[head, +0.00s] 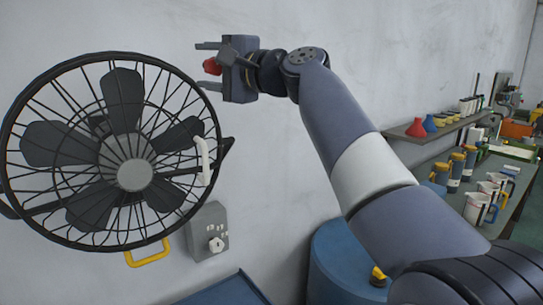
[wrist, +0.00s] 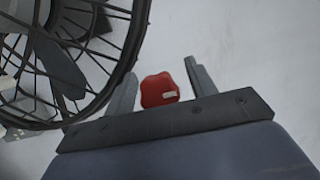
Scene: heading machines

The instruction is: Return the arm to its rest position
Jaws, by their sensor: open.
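My arm (head: 350,150) reaches up and to the left across the head view. My gripper (head: 204,66) is at the upper middle, just right of the fan's top, with its two fingers spread apart and pointing left. A red knob-like thing (head: 211,66) shows between the fingers. In the wrist view my gripper (wrist: 160,68) has a finger on each side of the red thing (wrist: 158,88), with gaps on both sides. I cannot tell whether the red thing is fixed to the wall behind.
A black caged fan (head: 134,175) with white and yellow handles is close on the left. A grey control box (head: 207,232) is on the wall below. A blue drum (head: 330,265) stands under my arm. A shelf (head: 455,123) and bench with jugs are at right. Upper wall is clear.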

